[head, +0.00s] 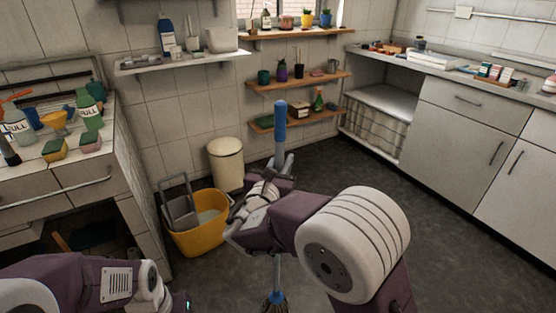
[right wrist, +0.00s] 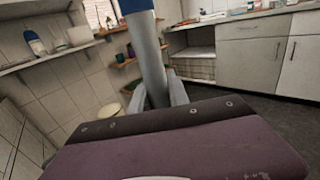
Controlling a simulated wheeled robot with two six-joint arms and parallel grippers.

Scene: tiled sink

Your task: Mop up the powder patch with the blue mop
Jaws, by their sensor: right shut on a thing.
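The blue mop (head: 279,122) stands nearly upright in the middle of the head view, with a blue grip on top and a grey shaft. My right gripper (head: 280,172) is shut on the mop's shaft below the blue grip. In the right wrist view the mop shaft (right wrist: 148,60) rises between the fingers. My left arm shows at the lower left of the head view, but its fingers cannot be made out. I see no powder patch in either view.
A yellow mop bucket (head: 203,240) with a grey wringer stands left of the mop. A cream bin (head: 227,165) is behind it. A tiled sink counter (head: 60,172) is at the left, and white cabinets (head: 455,135) are at the right. Dark floor (head: 400,190) is open between them.

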